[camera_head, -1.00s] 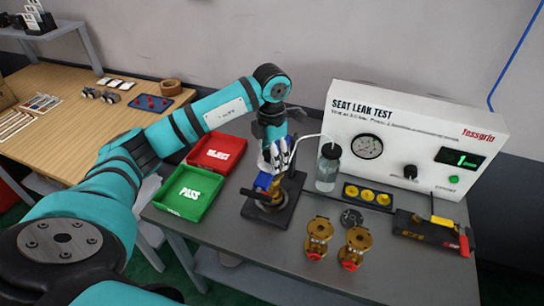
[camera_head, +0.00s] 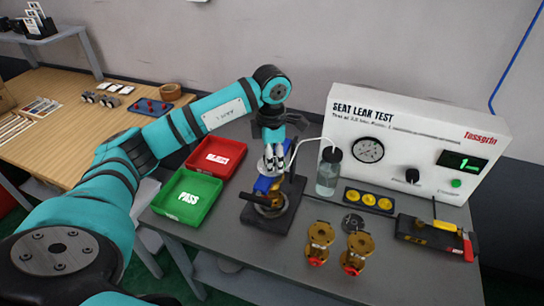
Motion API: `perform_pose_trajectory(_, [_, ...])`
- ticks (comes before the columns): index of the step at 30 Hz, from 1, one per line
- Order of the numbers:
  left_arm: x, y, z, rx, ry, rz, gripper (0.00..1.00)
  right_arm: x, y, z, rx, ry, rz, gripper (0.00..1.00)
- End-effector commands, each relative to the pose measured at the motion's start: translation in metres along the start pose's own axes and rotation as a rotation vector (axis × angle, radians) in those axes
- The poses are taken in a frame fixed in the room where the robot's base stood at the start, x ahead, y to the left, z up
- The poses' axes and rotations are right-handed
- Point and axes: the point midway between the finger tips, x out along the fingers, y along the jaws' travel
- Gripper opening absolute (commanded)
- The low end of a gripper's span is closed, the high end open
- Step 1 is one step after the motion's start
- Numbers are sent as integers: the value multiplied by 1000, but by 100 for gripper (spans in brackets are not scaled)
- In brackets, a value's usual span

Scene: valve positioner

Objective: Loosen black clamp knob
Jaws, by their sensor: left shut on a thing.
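The test fixture stands on the grey bench, with a dark base plate (camera_head: 256,220), a blue part (camera_head: 264,184) and a brass valve body (camera_head: 272,206). My left gripper (camera_head: 273,164) points down over the top of this fixture. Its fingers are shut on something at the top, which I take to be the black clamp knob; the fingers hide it. A black bar (camera_head: 257,200) sticks out to the left, lower on the fixture. My right gripper is not in view.
A green PASS tray (camera_head: 208,210) and a red tray (camera_head: 232,150) lie left of the fixture. A clear bottle (camera_head: 327,178) with a thin tube stands close on its right. The white seat leak tester (camera_head: 400,120) is behind. Two brass valves (camera_head: 320,238) stand in front right.

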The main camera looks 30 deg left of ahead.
Motion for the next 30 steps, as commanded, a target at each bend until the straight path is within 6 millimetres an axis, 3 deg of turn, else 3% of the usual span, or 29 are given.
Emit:
perform_pose_trajectory(5, [2,-1,0,-14,4,-4,0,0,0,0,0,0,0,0])
perform_pose_trajectory(8, [1,-2,0,-112,5,-5,0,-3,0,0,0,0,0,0])
perform_pose_trajectory(24, [1,-2,0,-972,8,-4,0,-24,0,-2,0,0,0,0])
perform_pose_trajectory(30, [3,-2,-1,-1181,9,-3,0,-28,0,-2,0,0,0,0])
